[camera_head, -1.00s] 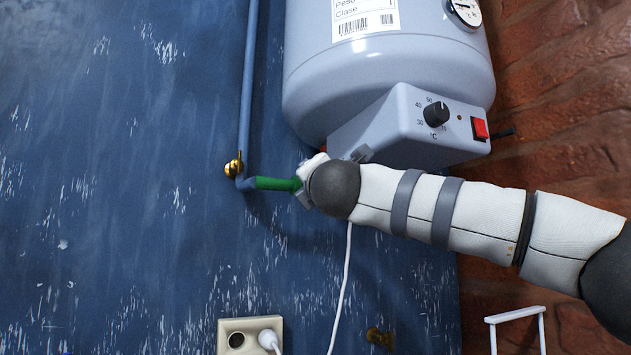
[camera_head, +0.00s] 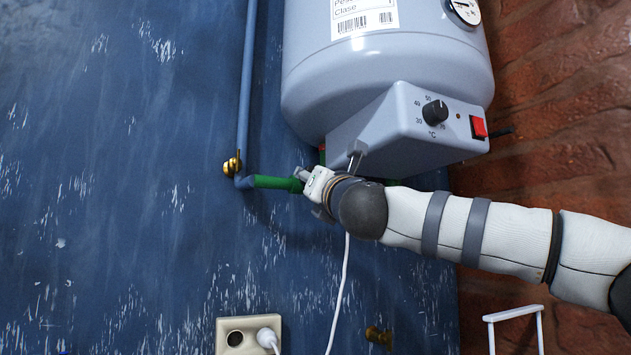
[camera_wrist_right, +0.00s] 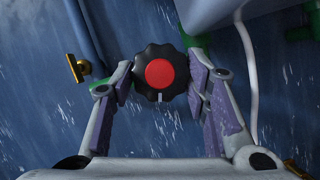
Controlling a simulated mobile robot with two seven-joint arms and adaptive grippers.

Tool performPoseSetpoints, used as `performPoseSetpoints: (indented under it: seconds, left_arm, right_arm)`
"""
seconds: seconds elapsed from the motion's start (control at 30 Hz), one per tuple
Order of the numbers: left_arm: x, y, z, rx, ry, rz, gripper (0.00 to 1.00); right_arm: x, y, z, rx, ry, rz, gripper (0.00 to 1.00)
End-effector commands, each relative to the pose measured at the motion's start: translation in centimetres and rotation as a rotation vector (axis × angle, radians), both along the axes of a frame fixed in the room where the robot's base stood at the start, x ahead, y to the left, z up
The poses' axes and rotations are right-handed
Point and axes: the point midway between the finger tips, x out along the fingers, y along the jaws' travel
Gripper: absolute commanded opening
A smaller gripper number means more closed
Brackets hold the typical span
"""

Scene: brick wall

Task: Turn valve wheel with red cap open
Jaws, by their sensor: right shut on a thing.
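The valve wheel (camera_wrist_right: 160,73) is black and scalloped with a round red cap in its middle. A short white mark shows at its lower edge in the wrist view. My right gripper (camera_wrist_right: 162,82) has one finger on each side of the wheel and is shut on its rim. In the head view my right gripper (camera_head: 308,184) is at the green pipe (camera_head: 276,182) below the tank, and it hides the wheel there. My left gripper is in neither view.
A grey-blue boiler tank (camera_head: 385,85) with a control box (camera_head: 400,130) hangs just above my right gripper. A blue pipe (camera_head: 246,90) with a brass fitting (camera_head: 232,166) runs at the left. A white cable (camera_head: 341,290) hangs below, near a socket (camera_head: 235,338).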

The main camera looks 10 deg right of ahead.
Motion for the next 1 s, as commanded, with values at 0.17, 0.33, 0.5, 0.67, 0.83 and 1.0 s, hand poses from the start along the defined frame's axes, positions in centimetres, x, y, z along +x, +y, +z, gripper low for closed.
performPoseSetpoints:
  seconds: [0.17,0.33,0.5,0.67,0.83,1.0]
  left_arm:
    - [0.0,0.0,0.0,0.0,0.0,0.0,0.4]
    - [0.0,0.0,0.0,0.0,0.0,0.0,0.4]
    - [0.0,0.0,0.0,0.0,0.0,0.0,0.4]
    - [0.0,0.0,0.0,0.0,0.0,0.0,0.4]
    - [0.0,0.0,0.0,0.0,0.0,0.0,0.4]
    - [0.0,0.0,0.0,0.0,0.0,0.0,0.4]
  right_arm:
    - [0.0,-0.1,0.0,-0.004,-0.001,-0.002,0.14]
    - [0.0,-0.1,0.0,-0.003,-0.001,-0.001,0.14]
    - [0.0,-0.1,0.0,-0.002,-0.001,-0.001,0.63]
    - [0.0,0.0,0.0,-0.002,-0.001,-0.001,0.63]
    - [-0.6,0.0,-0.2,-0.003,0.0,0.001,0.63]
    - [-3.9,-0.3,-1.5,-0.003,0.0,0.002,0.63]
